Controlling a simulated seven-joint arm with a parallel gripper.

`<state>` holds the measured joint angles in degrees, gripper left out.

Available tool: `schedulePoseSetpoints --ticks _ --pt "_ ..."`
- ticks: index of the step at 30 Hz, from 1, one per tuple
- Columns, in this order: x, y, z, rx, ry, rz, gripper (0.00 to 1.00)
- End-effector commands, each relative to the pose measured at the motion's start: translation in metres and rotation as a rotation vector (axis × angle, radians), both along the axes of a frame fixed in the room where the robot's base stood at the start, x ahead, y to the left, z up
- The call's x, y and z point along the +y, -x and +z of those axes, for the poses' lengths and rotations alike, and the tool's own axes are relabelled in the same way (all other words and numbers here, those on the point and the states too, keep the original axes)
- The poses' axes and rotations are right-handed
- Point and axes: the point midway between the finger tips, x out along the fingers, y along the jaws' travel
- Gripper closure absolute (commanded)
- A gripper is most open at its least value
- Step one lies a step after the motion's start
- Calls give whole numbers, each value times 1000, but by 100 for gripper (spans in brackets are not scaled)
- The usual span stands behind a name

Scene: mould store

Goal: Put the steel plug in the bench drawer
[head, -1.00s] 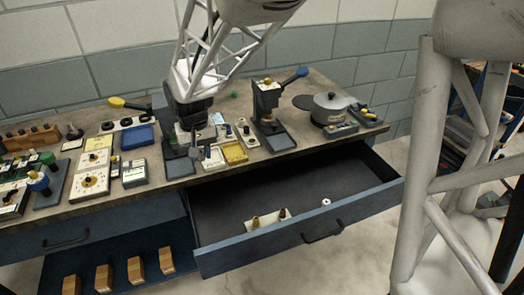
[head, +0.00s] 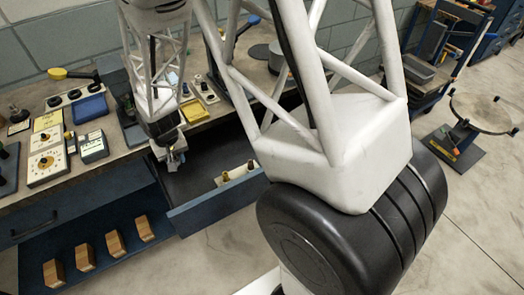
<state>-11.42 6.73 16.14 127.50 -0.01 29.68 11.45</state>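The bench drawer (head: 200,209) is pulled open below the worktop, and my arm covers its right part. My gripper (head: 174,163) points down over the drawer's left end, by the bench's front edge. Its fingers are small and partly dark here, so I cannot tell whether they are open or hold something. I cannot pick out the steel plug for sure. Inside the drawer, a pale holder (head: 238,174) carries brass-coloured pieces.
The bench top (head: 120,152) carries a blue tray (head: 89,107), dial boxes and a yellow tray (head: 194,111) close behind my gripper. Wooden blocks (head: 85,257) stand on a lower blue shelf. A round-topped stand (head: 482,112) is on the floor at right.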

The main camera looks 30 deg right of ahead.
Motion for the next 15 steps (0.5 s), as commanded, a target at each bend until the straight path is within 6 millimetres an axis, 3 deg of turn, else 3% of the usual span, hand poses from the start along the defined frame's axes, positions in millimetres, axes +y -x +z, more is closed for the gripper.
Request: schedulePoseSetpoints --ticks 6,15 --pt "0 0 -18 0 0 0 93" --pt "0 0 -20 -1 0 0 93"
